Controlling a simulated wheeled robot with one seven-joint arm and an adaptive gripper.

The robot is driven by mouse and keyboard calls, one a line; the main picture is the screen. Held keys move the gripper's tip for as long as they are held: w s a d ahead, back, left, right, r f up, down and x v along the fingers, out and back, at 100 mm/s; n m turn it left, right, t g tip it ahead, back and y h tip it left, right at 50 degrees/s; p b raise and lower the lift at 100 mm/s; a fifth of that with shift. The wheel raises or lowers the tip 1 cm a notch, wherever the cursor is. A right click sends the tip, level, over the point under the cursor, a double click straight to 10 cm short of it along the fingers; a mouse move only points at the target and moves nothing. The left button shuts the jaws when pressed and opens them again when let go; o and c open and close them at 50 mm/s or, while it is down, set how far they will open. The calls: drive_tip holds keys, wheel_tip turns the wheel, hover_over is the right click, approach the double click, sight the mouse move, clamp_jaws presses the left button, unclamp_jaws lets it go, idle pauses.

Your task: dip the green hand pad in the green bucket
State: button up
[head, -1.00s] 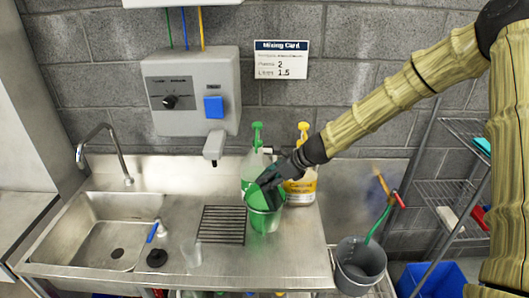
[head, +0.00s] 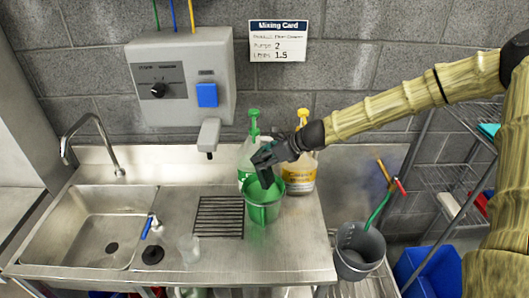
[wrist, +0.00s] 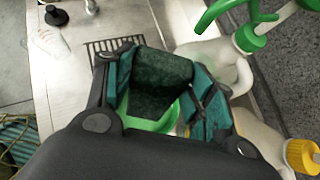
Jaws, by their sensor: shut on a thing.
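My gripper (head: 263,163) is over the green bucket (head: 264,213) on the steel counter. In the wrist view its fingers (wrist: 160,90) are shut on the green hand pad (wrist: 158,72), a dark green, rough-faced block. In the head view only a small dark part of the pad shows, at the bucket's mouth. The bucket's bright green rim and inside (wrist: 150,122) show below the pad in the wrist view. I cannot tell whether the pad's lower edge is below the rim. The bucket stands upright.
A green-pump jug (head: 247,160) and a yellow-pump jug (head: 301,172) stand close behind the bucket. A black drain grid (head: 218,217) and a clear cup (head: 189,248) lie to the left, then the sink (head: 95,228). A grey bucket (head: 359,250) hangs beyond the counter's right end.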

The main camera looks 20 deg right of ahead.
drive_tip(key=shift+f+b, duration=5.6)
drive_tip(key=shift+f, duration=0.75)
drive_tip(key=shift+r, duration=0.1)
wheel_tip(320, 180, up, 11)
drive_tip(key=p, duration=1)
drive_tip(key=shift+r+p, duration=0.6)
drive_tip(key=shift+r, duration=0.65)
drive_tip(key=shift+f, duration=0.1)
